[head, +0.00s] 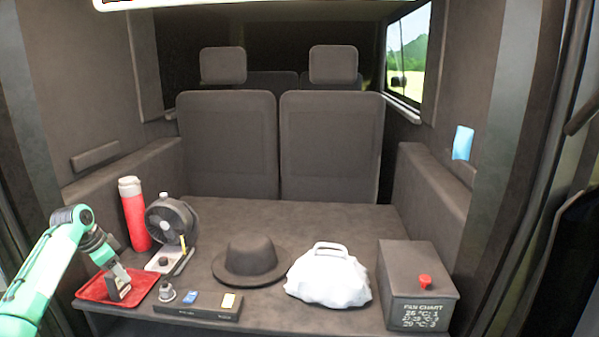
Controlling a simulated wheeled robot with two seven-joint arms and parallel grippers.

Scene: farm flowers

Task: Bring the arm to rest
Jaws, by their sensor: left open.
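My left arm comes in from the left, and its left gripper (118,287) points down over the red tray (147,279) at the front left of the cargo floor. The jaws are open, and I see nothing clearly held between them. Whether the fingertips touch the tray is too small to tell. The gripper hides part of the tray. My right gripper is not in view.
Near the tray stand a red bottle (134,220), a black fan (168,218) and a small metal knob (167,292). A flat dark box (190,311), a hat (249,255), a white bag (329,278) and a dark chest (416,270) with a red button stand rightward. Seats close the back.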

